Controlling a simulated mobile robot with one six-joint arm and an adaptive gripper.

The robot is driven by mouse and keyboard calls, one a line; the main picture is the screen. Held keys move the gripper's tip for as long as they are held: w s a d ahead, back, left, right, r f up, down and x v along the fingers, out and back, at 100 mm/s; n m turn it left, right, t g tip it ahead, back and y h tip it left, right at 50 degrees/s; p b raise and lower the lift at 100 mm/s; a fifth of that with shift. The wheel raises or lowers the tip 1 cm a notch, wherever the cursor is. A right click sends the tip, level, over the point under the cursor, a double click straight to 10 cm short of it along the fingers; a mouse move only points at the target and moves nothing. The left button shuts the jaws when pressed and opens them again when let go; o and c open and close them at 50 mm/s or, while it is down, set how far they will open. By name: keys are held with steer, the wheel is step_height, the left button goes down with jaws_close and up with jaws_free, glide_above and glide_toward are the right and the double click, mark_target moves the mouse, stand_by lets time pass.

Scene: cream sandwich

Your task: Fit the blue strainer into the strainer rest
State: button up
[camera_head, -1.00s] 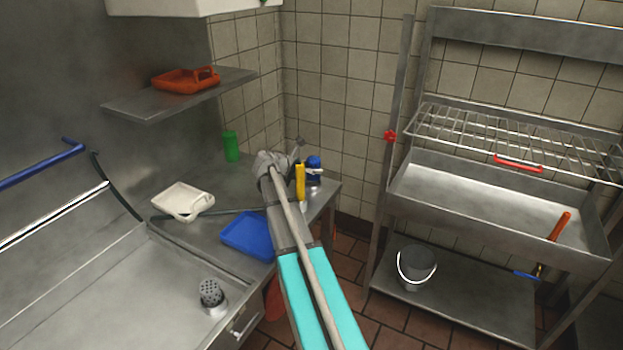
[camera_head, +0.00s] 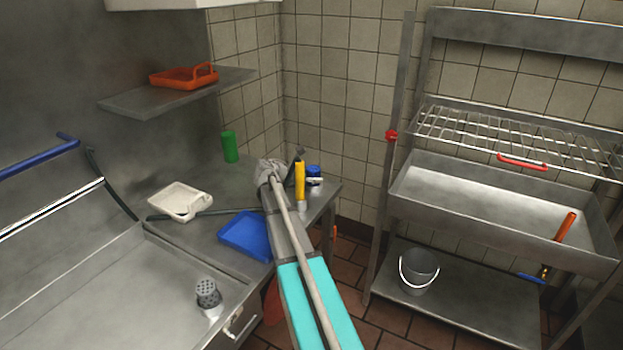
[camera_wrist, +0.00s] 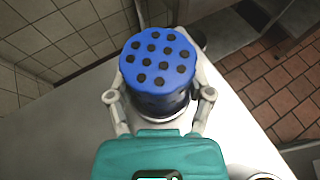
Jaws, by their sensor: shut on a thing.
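The blue strainer (camera_wrist: 158,62) is a short blue cylinder with dark holes in its top. It is in the middle of the wrist view, with its lower side dark. My gripper (camera_wrist: 160,96) is shut on it, one pale finger on each side. In the head view the strainer (camera_head: 314,171) shows small near the back right corner of the steel counter, behind my arm. I cannot clearly make out the strainer rest. What lies under the strainer is hidden, so I cannot tell whether it is seated.
A yellow object (camera_head: 300,178) stands close beside the strainer. A green cup (camera_head: 230,146), a white tray (camera_head: 181,200) and a blue tray (camera_head: 246,232) are on the counter. A grey perforated cylinder (camera_head: 208,292) stands in the sink basin. A rack (camera_head: 500,205) is at right.

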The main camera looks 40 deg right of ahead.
steer(key=shift+f, duration=0.2)
steer(key=o, duration=1.1)
steer(key=shift+r, duration=0.15)
steer(key=shift+r, duration=0.15)
steer(key=p+v, duration=0.4)
steer(key=v, duration=0.8)
steer(key=shift+p, duration=0.4)
steer(key=shift+r, duration=0.1)
